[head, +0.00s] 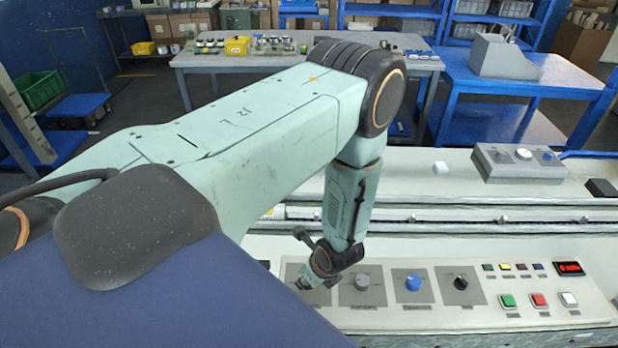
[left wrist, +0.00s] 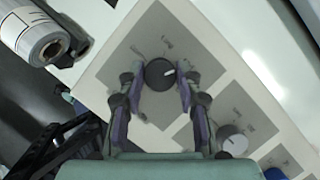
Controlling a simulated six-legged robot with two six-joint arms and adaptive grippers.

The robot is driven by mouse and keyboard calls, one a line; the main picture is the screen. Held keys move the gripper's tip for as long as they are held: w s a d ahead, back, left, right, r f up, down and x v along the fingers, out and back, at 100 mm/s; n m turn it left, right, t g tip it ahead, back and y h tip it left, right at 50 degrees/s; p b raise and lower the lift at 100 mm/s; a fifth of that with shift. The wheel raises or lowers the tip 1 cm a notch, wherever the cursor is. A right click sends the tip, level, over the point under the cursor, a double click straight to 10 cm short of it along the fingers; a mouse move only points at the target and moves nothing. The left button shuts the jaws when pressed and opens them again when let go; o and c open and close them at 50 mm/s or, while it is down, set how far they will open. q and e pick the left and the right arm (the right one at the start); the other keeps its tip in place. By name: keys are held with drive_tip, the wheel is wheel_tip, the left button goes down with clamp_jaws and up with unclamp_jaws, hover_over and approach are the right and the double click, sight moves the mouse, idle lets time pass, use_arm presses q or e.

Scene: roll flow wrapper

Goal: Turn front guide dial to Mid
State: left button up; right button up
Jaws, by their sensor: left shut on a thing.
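A black round dial (left wrist: 157,70) with a white pointer mark sits on a grey square plate (left wrist: 188,48) in the left wrist view. Its pointer faces right in that picture. Small labels surround it, but I cannot read them surely, nor confirm its name. My left gripper (left wrist: 160,88) has its two fingers on either side of the dial, shut on it. In the head view my left gripper (head: 309,281) is at the leftmost plate of the control panel (head: 388,317) and hides the dial there. My right gripper is not in view.
To the right are a grey dial (head: 362,282), a blue dial (head: 412,282) and a black dial (head: 460,283). Green (head: 507,301), red (head: 539,300) and white (head: 569,299) buttons are farther right. A white roll (left wrist: 35,38) lies left of the panel in the left wrist view.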

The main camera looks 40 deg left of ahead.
use_arm(q)
drive_tip(key=shift+s+m, duration=0.1)
drive_tip(key=shift+m, duration=0.6)
drive_tip(key=o, duration=1.1)
drive_tip(key=shift+d, duration=0.1)
drive_tip(key=shift+o, duration=0.2)
drive_tip(key=v, duration=1.2)
drive_tip(key=shift+s, duration=0.15)
drive_tip(key=x, duration=1.2)
drive_tip(key=shift+w, duration=0.2)
